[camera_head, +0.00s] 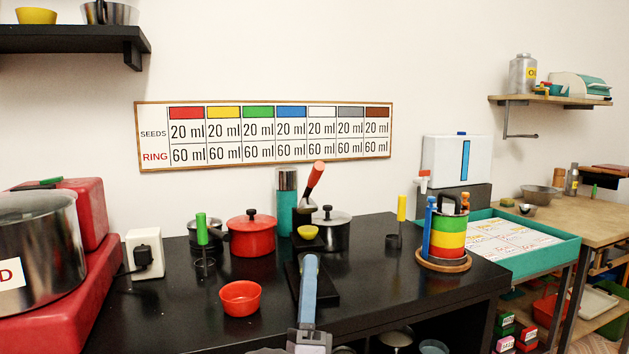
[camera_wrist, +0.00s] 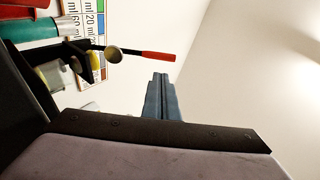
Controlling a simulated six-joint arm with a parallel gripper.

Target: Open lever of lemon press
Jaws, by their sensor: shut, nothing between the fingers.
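The lemon press is a black stand (camera_head: 322,284) on the black counter. Its lever has a red handle (camera_head: 316,173) that points up and slightly right in the head view. In the wrist view the red handle (camera_wrist: 158,56) lies sideways, just beyond my fingertips, with the press at left. A small yellow cup (camera_head: 308,232) sits at the press below the lever. My gripper (camera_head: 310,258) is shut and empty, in front of the press and below the handle in the head picture. Its blue fingers (camera_wrist: 161,76) also show together in the wrist view. The gripper hides part of the press base.
A red bowl (camera_head: 240,298) and red pot (camera_head: 251,236) stand left of the press. A grey lidded pot (camera_head: 335,231) and teal container (camera_head: 287,208) stand behind. A striped ring stack (camera_head: 446,238) stands right. Bare counter (camera_head: 375,285) lies between press and stack.

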